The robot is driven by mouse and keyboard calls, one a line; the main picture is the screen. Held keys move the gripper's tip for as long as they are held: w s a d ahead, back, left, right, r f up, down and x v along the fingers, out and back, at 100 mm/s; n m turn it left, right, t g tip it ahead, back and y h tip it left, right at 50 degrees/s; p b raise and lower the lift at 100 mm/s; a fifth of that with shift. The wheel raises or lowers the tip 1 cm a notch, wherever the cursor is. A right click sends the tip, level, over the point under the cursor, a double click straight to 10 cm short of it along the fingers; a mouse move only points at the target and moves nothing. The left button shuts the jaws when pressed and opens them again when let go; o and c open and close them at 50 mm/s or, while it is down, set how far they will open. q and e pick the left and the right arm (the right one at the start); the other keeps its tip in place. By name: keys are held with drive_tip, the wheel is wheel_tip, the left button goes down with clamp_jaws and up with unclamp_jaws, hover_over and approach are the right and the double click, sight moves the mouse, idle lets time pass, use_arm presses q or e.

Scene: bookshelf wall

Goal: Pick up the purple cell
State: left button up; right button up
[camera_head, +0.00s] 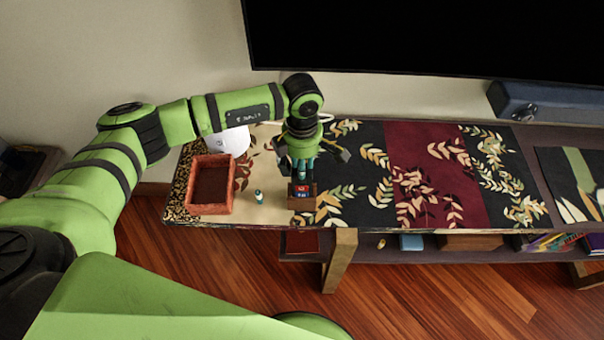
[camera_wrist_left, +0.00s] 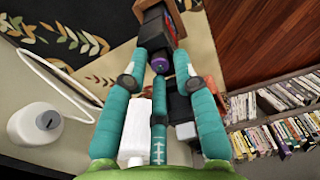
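The purple cell (camera_wrist_left: 160,64) shows its round purple end in the left wrist view, between the fingertips of my left gripper (camera_wrist_left: 162,76). My left gripper (camera_head: 300,172) points down over a small brown box (camera_head: 302,203) on the shelf top. Its teal fingers are spread, with the cell's end in the gap; I cannot tell whether they touch it. The box also shows past the fingertips in the wrist view (camera_wrist_left: 148,8). Red and blue pieces (camera_head: 301,190) show at the box. The purple cell cannot be made out in the head view. My right gripper is out of view.
A small teal-and-white cell (camera_head: 259,197) stands left of the box. A reddish open tray (camera_head: 192,210) is further left, with a white rounded object (camera_head: 228,140) behind it. A large screen (camera_head: 430,40) is at the back. The patterned runner (camera_head: 436,180) is clear to the right.

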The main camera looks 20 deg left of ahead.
use_arm(q)
drive_tip(key=shift+f, duration=0.15)
idle(0.3)
clamp_jaws()
